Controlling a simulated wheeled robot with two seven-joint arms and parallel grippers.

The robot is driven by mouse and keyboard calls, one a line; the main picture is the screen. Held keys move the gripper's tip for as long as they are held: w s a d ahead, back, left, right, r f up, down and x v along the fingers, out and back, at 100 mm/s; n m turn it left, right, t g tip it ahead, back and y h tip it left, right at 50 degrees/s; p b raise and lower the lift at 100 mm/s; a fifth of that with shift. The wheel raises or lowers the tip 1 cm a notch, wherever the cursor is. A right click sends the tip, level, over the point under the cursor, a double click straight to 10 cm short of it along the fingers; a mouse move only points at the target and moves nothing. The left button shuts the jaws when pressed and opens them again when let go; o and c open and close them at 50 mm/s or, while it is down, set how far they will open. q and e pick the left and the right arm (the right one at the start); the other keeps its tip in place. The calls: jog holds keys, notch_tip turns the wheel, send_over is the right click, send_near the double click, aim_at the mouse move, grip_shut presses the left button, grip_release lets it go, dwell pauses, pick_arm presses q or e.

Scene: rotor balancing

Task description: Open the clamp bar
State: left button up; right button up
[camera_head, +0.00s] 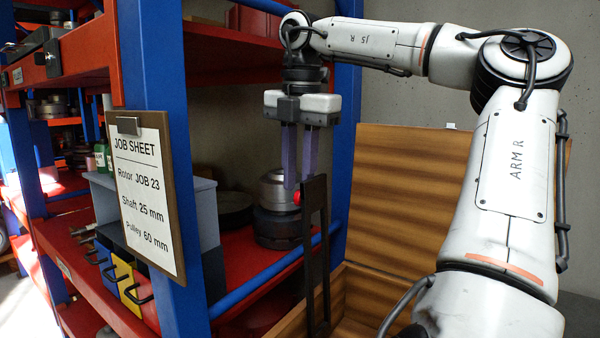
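A black upright bar (325,243), which looks like the clamp bar, stands between the shelf and the open wooden box, with a narrow slot along its length. Whether it is latched I cannot tell. A small red knob (297,198) shows beside its upper end. My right gripper (300,185) points down from above, its two fingers apart with a gap between them. The fingertips are close to the knob and the top of the bar; contact cannot be made out. My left gripper is not in view.
A wooden box (408,190) with its lid raised stands behind my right arm. Silver and dark round parts (275,190) sit on the red shelf. A job sheet clipboard (148,195) hangs on a blue post (165,80). Yellow and blue bins (128,282) stand at lower left.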

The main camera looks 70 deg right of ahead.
jog(key=shift+r+y, duration=0.3)
jog(key=shift+r, duration=0.45)
pick_arm(q)
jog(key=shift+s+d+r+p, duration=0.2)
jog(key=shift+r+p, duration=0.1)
jog(key=shift+p, duration=0.4)
pick_arm(e)
notch_tip(320, 180, up, 9)
jog(key=shift+s+a+f, duration=0.15)
jog(key=shift+s+a, duration=0.25)
jog(key=shift+a, duration=0.05)
jog(key=shift+f, duration=0.15)
pick_arm(q)
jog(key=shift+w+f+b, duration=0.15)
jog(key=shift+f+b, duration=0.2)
jog(key=shift+b, duration=0.05)
pick_arm(e)
jog(key=f, duration=0.6)
jog(key=w+d+f, duration=0.1)
jog(key=f, duration=0.2)
jog(key=shift+f, duration=0.15)
jog(key=shift+a, duration=0.1)
